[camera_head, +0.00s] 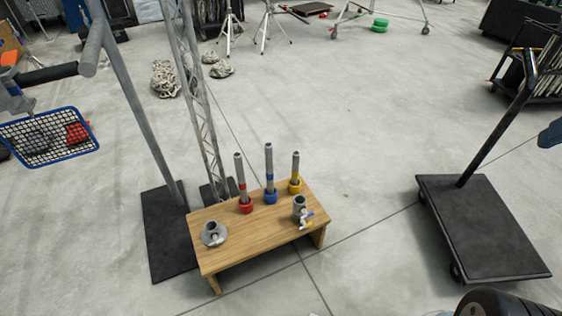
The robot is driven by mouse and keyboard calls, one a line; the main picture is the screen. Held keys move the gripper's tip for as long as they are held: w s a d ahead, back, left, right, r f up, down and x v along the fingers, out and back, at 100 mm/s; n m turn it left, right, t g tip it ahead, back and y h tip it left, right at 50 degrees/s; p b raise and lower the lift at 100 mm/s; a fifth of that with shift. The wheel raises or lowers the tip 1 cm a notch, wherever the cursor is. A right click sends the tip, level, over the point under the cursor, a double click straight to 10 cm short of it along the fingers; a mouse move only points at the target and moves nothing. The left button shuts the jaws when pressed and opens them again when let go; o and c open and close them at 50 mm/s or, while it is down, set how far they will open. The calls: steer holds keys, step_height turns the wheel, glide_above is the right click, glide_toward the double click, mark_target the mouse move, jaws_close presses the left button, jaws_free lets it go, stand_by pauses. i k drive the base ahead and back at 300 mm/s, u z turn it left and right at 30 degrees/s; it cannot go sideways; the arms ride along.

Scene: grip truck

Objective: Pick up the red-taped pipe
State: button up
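The red-taped pipe (239,168) is a grey upright pipe with a red band. It stands in a red holder (246,206) on a low wooden table (262,244). It is the leftmost of three upright pipes. A blue-banded pipe (269,165) stands beside it in a blue holder, and a yellow-banded pipe (296,168) in a yellow holder is further right. The red-taped pipe is apart from the others and nothing covers it. I cannot make out my gripper in this view.
A grey flanged fitting (213,236) and a valve fitting (300,210) sit on the table. A slanted pole and lattice truss (196,100) rise behind its left side. A black cart (480,235) stands right. Floor between table and cart is clear.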

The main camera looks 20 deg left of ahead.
mark_target(238, 157)
steer(key=u, duration=0.55)
steer(key=i, duration=0.15)
steer(key=z, duration=1.95)
steer(key=k, duration=2.2)
steer(key=u, duration=1.85)
steer(key=i, duration=0.95)
steer(key=u, duration=0.1)
